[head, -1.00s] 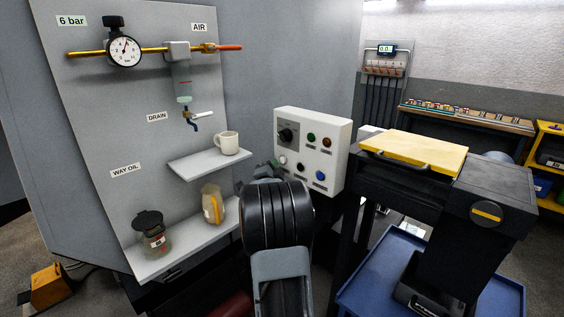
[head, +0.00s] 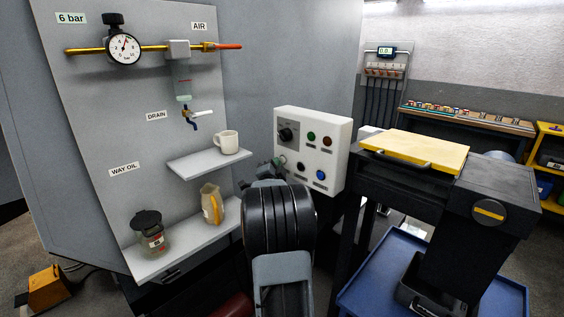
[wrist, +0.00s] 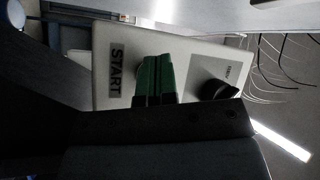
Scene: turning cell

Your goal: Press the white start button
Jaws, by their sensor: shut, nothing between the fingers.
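The white control box (head: 335,140) stands in the middle of the head view, with a black knob, several coloured buttons and small labels. In the wrist view the START label (wrist: 117,68) shows beside my gripper (wrist: 148,78), whose green fingers are shut with nothing between them. The fingertips are at the box face, between the START label and the black knob (wrist: 218,90). The white start button is mostly or wholly hidden behind the fingers; I cannot tell whether they touch it. In the head view my gripper (head: 278,164) is at the box's lower left.
A black machine with a yellow top plate (head: 415,151) stands close on the right, beside a blue tray (head: 375,285).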

